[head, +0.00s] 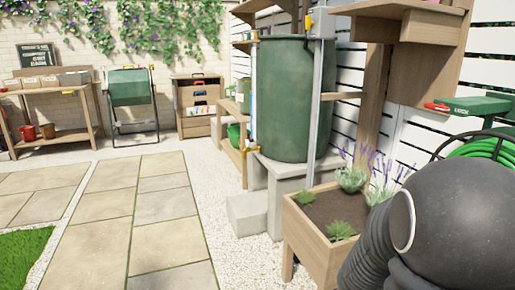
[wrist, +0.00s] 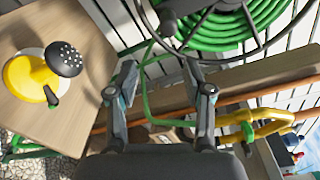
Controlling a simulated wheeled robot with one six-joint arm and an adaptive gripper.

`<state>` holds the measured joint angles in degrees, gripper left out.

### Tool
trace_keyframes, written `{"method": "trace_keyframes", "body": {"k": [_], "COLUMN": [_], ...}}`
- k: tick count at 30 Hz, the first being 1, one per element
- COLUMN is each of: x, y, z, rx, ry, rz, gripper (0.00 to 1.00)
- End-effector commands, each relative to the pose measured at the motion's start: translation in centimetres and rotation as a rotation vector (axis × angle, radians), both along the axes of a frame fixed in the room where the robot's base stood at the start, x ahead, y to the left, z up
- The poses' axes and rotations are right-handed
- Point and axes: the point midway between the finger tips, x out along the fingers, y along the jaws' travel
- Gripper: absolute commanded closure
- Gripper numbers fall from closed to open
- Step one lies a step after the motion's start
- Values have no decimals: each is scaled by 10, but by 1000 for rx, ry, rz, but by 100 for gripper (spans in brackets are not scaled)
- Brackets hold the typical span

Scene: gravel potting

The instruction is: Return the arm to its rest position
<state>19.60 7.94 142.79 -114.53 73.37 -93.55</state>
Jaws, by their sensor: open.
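My gripper (wrist: 163,85) shows in the wrist view with its two fingers spread wide apart. It is open, and nothing is held between the fingers. Behind the gap are a strand of green hose and a wooden beam. In the head view a dark, rounded part of my own arm fills the lower right corner. My gripper is not visible in the head view.
A wooden planter (head: 317,250) with plants stands beside my arm. A green barrel (head: 296,100) stands on grey blocks. The wrist view shows a coiled green hose (wrist: 235,25) and a yellow watering can (wrist: 27,82) on a wooden top. Paving (head: 130,215) at left is clear.

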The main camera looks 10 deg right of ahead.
Motion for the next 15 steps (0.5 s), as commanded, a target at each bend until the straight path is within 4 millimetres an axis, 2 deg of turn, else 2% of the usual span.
{"method": "trace_keyframes", "body": {"k": [3,8,12,15], "x": [-28,-71,-97,-107], "y": [0,16,45,73], "z": [-26,-51,-65,-71], "rx": [145,298,389,439], "ry": [-265,-695,-1073,-1335], "rz": [-158,-443,-697,-882], "gripper": [49,49,49,49]}}
